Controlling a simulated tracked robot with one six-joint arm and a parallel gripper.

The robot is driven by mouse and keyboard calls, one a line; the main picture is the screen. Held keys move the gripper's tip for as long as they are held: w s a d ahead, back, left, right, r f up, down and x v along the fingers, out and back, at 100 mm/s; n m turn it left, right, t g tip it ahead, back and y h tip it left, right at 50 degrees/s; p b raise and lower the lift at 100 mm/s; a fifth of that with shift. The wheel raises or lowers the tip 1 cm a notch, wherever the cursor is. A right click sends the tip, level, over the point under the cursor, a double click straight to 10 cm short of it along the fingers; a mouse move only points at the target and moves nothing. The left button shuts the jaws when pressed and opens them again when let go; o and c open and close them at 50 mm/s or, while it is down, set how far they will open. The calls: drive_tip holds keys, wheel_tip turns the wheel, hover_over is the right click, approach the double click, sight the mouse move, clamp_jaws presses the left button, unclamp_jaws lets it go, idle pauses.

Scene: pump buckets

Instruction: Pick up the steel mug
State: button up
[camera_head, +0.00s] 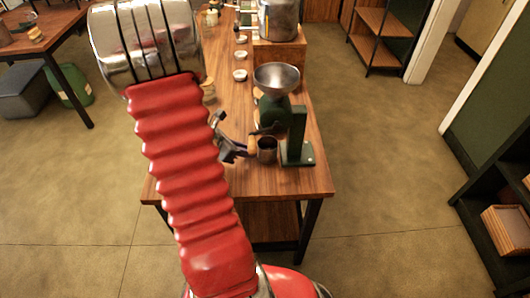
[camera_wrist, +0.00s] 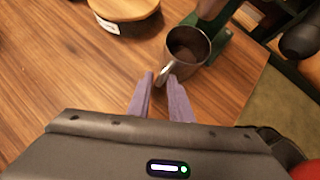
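The steel mug (camera_wrist: 188,46) stands upright on the wooden table, with its handle toward my gripper in the wrist view. In the head view the mug (camera_head: 267,150) is beside the base of a green grinder. My gripper (camera_wrist: 160,80) is just short of the mug's handle, its two pale fingers apart with a narrow gap between them. The fingertips are at the handle's near side; whether they touch it I cannot tell. In the head view my gripper (camera_head: 246,151) is left of the mug, partly hidden by my red arm.
The green grinder (camera_head: 298,140) with a steel bowl (camera_head: 277,78) on top stands close right of the mug. A round wooden lidded item (camera_wrist: 124,8) is at the wrist view's upper left. Several small white dishes (camera_head: 240,75) line the table (camera_head: 312,181). The table's front is clear.

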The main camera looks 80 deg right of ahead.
drive_tip(key=shift+c, duration=0.5)
clamp_jaws()
drive_tip(key=shift+r, duration=0.1)
